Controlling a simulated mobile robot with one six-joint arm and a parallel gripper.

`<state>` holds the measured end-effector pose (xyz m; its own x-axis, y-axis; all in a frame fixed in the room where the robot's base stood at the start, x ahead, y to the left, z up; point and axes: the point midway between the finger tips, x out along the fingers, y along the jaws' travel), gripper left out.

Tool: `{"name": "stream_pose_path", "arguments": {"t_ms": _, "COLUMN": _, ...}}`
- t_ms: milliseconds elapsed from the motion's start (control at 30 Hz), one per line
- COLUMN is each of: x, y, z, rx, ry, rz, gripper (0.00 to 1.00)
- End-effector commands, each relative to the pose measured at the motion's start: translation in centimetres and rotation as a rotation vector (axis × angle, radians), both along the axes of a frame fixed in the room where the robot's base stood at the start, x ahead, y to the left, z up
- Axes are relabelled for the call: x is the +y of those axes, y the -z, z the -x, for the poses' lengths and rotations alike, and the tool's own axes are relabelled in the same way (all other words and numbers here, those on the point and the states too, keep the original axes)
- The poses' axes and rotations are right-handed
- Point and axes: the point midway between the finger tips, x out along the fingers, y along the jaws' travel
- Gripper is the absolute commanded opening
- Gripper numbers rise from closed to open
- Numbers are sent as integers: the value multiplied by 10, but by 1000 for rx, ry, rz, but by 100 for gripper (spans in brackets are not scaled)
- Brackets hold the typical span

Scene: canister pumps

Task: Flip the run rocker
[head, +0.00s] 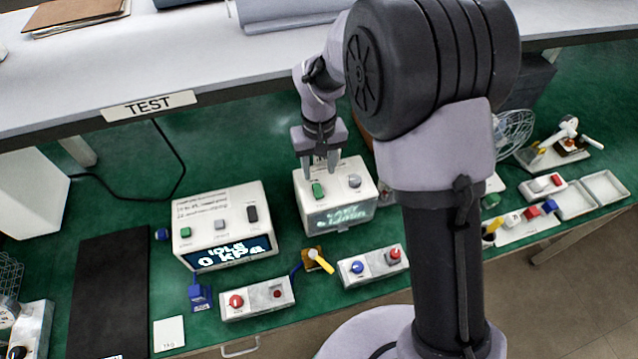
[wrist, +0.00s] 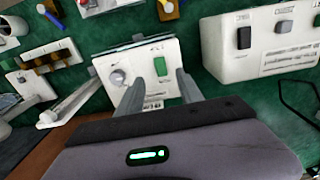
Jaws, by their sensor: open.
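A white box (head: 330,222) with a lit display on its front stands mid-bench. Its top carries a green rocker (head: 318,190) and a grey round knob (head: 354,181). My gripper (head: 319,164) is open and empty just above this top, near its back edge. In the wrist view the green rocker (wrist: 159,67) shows between and beyond the two fingers, and the knob (wrist: 118,78) lies to its left. I cannot tell whether a finger touches the box. A second white box (head: 205,211) to the left has a green button, a grey button and a dark rocker (head: 252,213). The small labels are unreadable.
Small control boxes with red and blue knobs (head: 257,298) sit in front, beside a yellow-handled valve (head: 318,260). A white shelf (head: 230,60) marked TEST overhangs behind. A black mat (head: 108,290) lies at left.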

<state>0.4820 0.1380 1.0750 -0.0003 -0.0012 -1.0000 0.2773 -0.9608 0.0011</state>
Motion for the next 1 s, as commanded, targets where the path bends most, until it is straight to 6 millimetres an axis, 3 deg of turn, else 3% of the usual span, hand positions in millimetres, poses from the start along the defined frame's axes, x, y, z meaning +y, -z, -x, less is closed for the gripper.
{"name": "stream_pose_path", "arguments": {"t_ms": 100, "x": 0, "y": 39, "z": 1, "rx": 4, "ry": 2, "rz": 1, "gripper": 44}}
{"name": "stream_pose_path", "arguments": {"t_ms": 300, "x": 0, "y": 81, "z": 1, "rx": 2, "ry": 3, "rz": 0, "gripper": 44}}
{"name": "stream_pose_path", "arguments": {"t_ms": 500, "x": 0, "y": 96, "z": 0, "rx": 0, "ry": 2, "rz": -1, "gripper": 44}}
{"name": "stream_pose_path", "arguments": {"t_ms": 767, "x": 0, "y": 97, "z": 0, "rx": -1, "ry": 3, "rz": -1, "gripper": 44}}
{"name": "stream_pose_path", "arguments": {"t_ms": 1000, "x": 0, "y": 97, "z": 0, "rx": -1, "ry": 3, "rz": -1, "gripper": 0}}
